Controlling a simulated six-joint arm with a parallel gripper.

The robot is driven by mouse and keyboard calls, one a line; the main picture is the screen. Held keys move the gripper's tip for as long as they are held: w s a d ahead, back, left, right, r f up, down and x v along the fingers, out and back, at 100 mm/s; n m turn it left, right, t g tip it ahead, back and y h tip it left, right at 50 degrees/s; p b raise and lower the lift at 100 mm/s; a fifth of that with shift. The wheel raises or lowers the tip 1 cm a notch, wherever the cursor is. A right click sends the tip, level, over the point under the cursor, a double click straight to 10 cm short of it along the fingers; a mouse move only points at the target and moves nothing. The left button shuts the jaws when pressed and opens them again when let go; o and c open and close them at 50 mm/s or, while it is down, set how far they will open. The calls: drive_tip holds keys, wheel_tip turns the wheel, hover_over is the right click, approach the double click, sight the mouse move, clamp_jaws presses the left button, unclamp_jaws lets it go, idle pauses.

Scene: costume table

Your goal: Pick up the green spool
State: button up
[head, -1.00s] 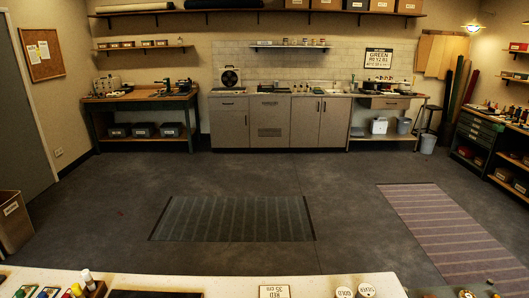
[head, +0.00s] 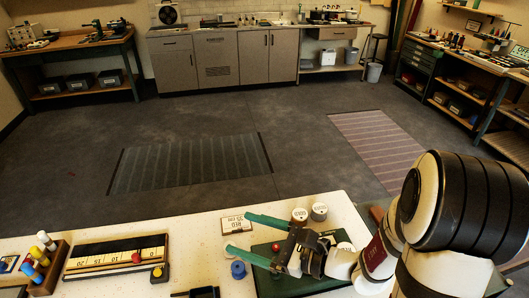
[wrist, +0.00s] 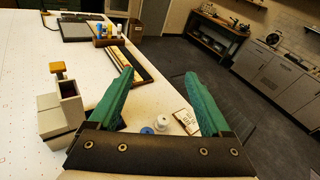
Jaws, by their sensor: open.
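I cannot make out a green spool in either view. A blue spool (head: 238,270) stands on the white table just below the lower finger. Two pale-topped spools labelled with words, one gold (head: 300,216) and one silver (head: 319,212), stand beyond the gripper body. A wooden rack (head: 62,252) at the left holds yellow, blue and white cylinders. My gripper body hides part of the table.
A card reading red, 35 cm (head: 237,224) lies near the upper fingertip. A wooden ruled board (head: 115,258) with a red knob lies between rack and gripper. A dark green mat (head: 268,284) lies under my gripper. A grey box-like block (wrist: 58,115) stands left in the wrist view.

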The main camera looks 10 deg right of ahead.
drive_tip(key=w+d+f+m+t+h, duration=0.1)
drive_tip(key=d+f+m+h, duration=0.2)
drive_tip(key=d, duration=0.2)
drive_tip(key=w+d+f+m+t+h, duration=0.1)
drive_tip(key=d+f+m+t+h, duration=0.1)
drive_tip(key=d, duration=0.4)
drive_tip(key=w+d+f+m+t+h, duration=0.1)
drive_tip(key=d+f+m+t+h, duration=0.1)
drive_tip(key=d+f+m+h, duration=0.3)
drive_tip(key=shift+w+d+f, duration=0.15)
drive_tip(key=shift+d+f, duration=0.15)
drive_tip(key=shift+g, duration=0.9)
drive_tip(key=s+f, duration=0.2)
drive_tip(key=s+a+f, duration=0.1)
drive_tip(key=s+f, duration=0.1)
drive_tip(key=shift+f, duration=0.35)
drive_tip(key=shift+s+a+f, duration=0.1)
drive_tip(key=shift+a+f, duration=0.05)
drive_tip(key=shift+a, duration=0.05)
drive_tip(key=x, duration=0.5)
drive_tip(key=shift+c, duration=0.2)
